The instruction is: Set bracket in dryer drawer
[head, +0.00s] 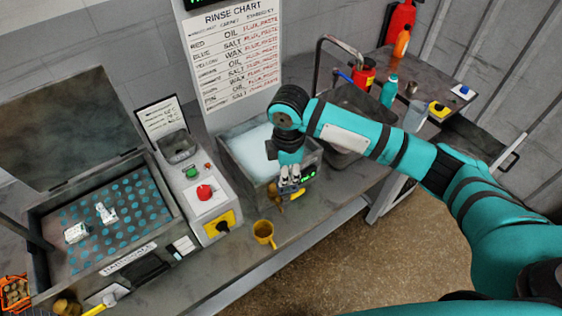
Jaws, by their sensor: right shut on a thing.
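My right gripper (289,187) reaches in from the right and points down at the front edge of the foam-filled bath (236,151). It is shut on a small brownish part (274,194), which I take to be the bracket. The fingers hide much of it, so its shape is unclear. At the far right, a dark drawer-like unit with a bar handle (511,160) shows beside the bench; I cannot tell whether it is the dryer drawer. My left gripper is not in view.
Bottles (389,91) stand on the back right bench.

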